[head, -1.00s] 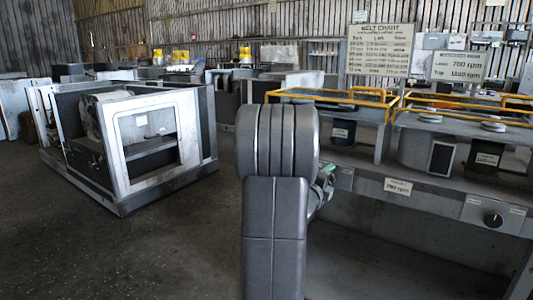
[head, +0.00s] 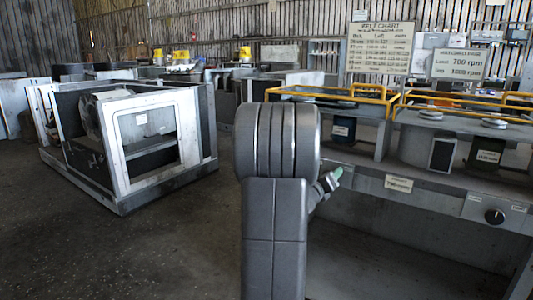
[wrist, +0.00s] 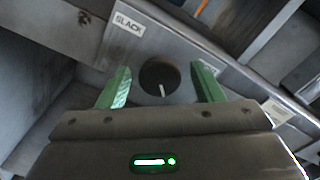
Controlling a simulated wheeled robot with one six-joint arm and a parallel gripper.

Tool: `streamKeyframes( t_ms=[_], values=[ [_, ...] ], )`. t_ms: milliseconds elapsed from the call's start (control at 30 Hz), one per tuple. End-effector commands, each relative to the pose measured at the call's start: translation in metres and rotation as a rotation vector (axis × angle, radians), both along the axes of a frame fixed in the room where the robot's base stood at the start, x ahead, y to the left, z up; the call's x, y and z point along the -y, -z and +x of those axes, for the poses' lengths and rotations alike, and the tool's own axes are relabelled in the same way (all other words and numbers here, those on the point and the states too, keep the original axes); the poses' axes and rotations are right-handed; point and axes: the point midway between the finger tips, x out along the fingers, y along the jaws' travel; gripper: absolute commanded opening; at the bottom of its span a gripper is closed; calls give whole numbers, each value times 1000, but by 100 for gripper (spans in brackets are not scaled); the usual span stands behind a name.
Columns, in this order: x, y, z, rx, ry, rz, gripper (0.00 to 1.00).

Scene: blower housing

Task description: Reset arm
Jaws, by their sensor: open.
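My gripper (wrist: 162,88) shows in the wrist view with two green fingers spread apart and nothing between them. Beyond the fingers is a dark round knob (wrist: 160,76) with a pale pointer line, on a grey panel beside a label reading SLACK (wrist: 129,24). I cannot tell whether the fingers are near enough to touch it. In the head view only a green fingertip (head: 337,173) shows at the right of my arm, in front of the bench; the rest of the gripper is mostly hidden behind the arm.
The grey bench (head: 420,215) with yellow guard rails (head: 330,92) fills the right side. A belt chart (head: 380,48) stands above. A large open blower housing (head: 150,135) stands at left, with bare floor (head: 150,250) in front.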

Motion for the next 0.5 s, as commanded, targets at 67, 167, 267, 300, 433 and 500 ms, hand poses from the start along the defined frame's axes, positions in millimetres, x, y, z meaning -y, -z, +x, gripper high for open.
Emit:
streamKeyframes(
  t_ms=[67, 167, 267, 300, 433, 500],
  values=[
    [0, -1, 0, 32, 0, 47, 60],
    [0, -1, 0, 72, 0, 109, 60],
    [0, -1, 0, 112, 0, 168, 60],
    [0, -1, 0, 127, 0, 192, 60],
    [0, -1, 0, 172, -1, 259, 60],
    [0, -1, 0, 194, 0, 289, 60]
  ],
)
